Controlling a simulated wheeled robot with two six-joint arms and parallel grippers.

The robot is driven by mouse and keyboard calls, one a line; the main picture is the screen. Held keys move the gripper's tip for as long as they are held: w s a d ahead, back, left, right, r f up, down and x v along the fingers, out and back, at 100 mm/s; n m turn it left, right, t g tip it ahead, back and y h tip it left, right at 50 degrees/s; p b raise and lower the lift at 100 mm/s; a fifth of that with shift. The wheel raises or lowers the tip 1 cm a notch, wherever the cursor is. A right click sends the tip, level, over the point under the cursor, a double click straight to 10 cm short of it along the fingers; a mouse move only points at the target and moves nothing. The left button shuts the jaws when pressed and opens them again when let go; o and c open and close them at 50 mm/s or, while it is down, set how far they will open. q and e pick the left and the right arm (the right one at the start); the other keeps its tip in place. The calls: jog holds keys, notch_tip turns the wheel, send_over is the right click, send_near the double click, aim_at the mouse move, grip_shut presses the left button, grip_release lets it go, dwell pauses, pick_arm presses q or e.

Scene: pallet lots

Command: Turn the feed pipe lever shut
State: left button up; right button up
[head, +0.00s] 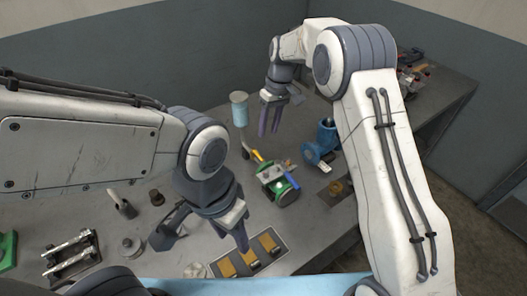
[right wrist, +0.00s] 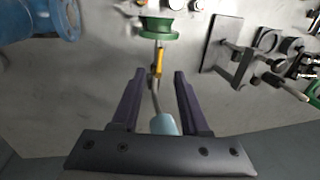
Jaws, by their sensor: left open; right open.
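A valve-like fitting with green flanges (head: 286,195) sits on the bench right of centre. A blue lever-like bar (head: 292,181) is on it, and a yellow bar (head: 257,156) with a grey rod lies at its upper left. I cannot tell which is the feed pipe lever. The right wrist view shows one green flange (right wrist: 158,27) and the yellow bar (right wrist: 158,62) ahead of the fingers. My right gripper (head: 269,132) is open and empty, above and behind the fitting. My left gripper (head: 203,245) is open and empty, left of and nearer than the fitting.
A pale blue cylinder (head: 239,108) stands behind the fitting; it shows low between the right fingers (right wrist: 165,125). A blue flanged part (head: 322,142) stands to the right. A tray of yellow blocks (head: 282,262) lies in front. Several metal parts are at left.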

aim_at(262, 158)
jog(key=f+p, duration=0.1)
jog(key=f, duration=0.2)
jog(key=a+f, duration=0.1)
jog(key=f, duration=0.2)
jog(key=s+f+p, duration=0.1)
jog(key=f, duration=0.3)
jog(key=shift+a+p, duration=0.3)
jog(key=shift+a, duration=0.05)
grip_shut()
